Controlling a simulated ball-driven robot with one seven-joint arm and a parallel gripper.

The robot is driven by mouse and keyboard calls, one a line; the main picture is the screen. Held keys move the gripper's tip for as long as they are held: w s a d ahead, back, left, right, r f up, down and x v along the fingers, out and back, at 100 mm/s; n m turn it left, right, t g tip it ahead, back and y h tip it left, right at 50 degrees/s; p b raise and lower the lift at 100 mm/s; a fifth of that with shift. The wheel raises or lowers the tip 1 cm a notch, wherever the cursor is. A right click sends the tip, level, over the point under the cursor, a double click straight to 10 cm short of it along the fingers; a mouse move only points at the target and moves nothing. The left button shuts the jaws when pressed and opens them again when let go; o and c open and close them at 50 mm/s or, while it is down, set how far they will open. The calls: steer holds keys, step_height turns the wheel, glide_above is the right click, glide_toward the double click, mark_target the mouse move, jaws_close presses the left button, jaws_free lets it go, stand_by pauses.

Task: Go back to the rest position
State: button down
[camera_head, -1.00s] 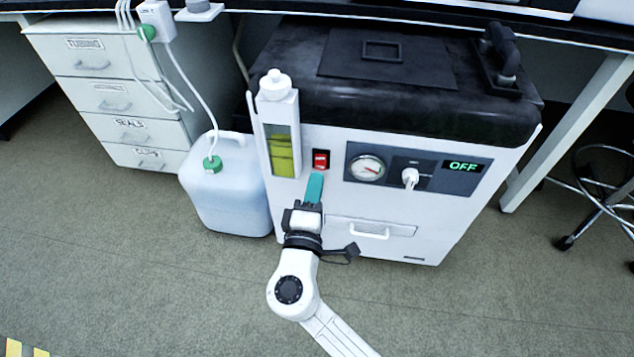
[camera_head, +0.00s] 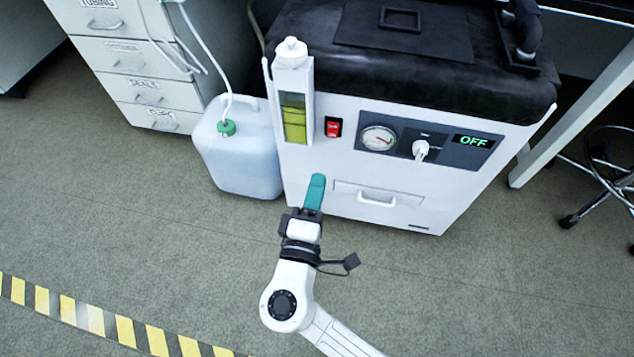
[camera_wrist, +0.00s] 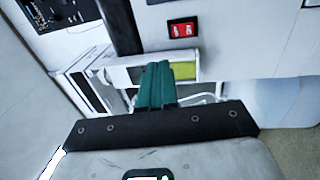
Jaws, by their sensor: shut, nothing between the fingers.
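My gripper (camera_head: 315,193) is shut and empty, its teal fingers together in front of the lower front of a white machine (camera_head: 335,205). In the head view it is below the red switch (camera_head: 333,127) and apart from it. The wrist view shows the teal fingers (camera_wrist: 156,85) side by side, with the red switch (camera_wrist: 183,30) beyond them. The machine's display (camera_head: 472,141) reads OFF. A round gauge (camera_head: 378,138) and a white knob (camera_head: 420,149) sit on its dark panel.
A white jug (camera_head: 238,160) with a green cap stands left of the machine, beside a drawer cabinet (camera_head: 140,60). A stool (camera_head: 610,170) and a table leg (camera_head: 575,120) are at the right. Yellow-black tape (camera_head: 95,318) crosses the floor at lower left. Open floor lies in front.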

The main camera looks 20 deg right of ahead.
stand_by(0.3)
steer(key=s+d+f+m+g+y, duration=0.1)
steer(key=s+d+f+m+g, duration=0.35)
steer(key=d, duration=0.35)
steer(key=s+d+f+m+g, duration=0.4)
steer(key=s+d+g, duration=0.15)
steer(key=d, duration=0.35)
steer(key=s+a+f+m+g+y, duration=0.1)
steer(key=s+a+f+g+y, duration=0.1)
steer(key=s+y, duration=0.35)
steer(key=s+a+f+m+g+y, duration=0.1)
steer(key=s+f+m+g+y, duration=0.15)
steer(key=s+y, duration=0.35)
step_height(320, 180, up, 33)
steer(key=s+h+p, duration=0.1)
steer(key=p, duration=3.3)
steer(key=shift+a+r+n, duration=0.15)
steer(key=shift+r+n, duration=0.05)
steer(key=shift+n, duration=0.2)
steer(key=c, duration=1.8)
jaws_free()
